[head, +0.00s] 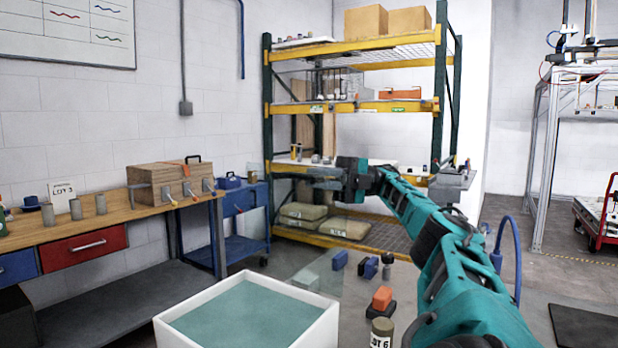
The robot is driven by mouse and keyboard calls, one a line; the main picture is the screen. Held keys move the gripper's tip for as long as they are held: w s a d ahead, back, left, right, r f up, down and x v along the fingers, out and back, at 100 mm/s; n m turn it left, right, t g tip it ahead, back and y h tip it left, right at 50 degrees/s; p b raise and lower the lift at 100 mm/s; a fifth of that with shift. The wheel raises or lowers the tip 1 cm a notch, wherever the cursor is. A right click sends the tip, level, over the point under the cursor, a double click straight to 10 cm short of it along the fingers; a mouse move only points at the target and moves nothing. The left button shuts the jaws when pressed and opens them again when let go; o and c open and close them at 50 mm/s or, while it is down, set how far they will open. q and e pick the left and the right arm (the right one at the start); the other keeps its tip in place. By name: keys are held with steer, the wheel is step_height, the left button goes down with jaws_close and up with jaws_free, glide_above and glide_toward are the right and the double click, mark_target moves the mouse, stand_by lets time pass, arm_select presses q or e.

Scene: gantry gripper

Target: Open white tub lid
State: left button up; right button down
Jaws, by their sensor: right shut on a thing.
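The white tub (173,334) stands at the bottom centre, its top uncovered and a flat teal surface showing inside its rim. A faint see-through panel, which looks like the tub lid (300,245), seems to stand raised above the tub's back edge; its outline is hard to make out. My right gripper (325,178) reaches in from the right, high above and behind the tub. It is shut at what looks like the lid's upper edge; the exact contact is too small to see. My left gripper is not in view.
Several small items, including an orange block (382,298) and a can marked LOT 6 (381,334), stand right of the tub under my arm. A workbench (120,212) with a wooden box (170,184) is at the left. A shelf rack (438,90) stands behind.

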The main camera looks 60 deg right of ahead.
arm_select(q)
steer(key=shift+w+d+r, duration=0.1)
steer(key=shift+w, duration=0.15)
arm_select(e)
steer(key=shift+d+f, duration=0.2)
steer(key=shift+f, duration=0.35)
steer(key=c, duration=1.4)
jaws_free()
steer(key=shift+c, duration=0.2)
steer(key=o, duration=0.3)
steer(key=shift+r, duration=0.25)
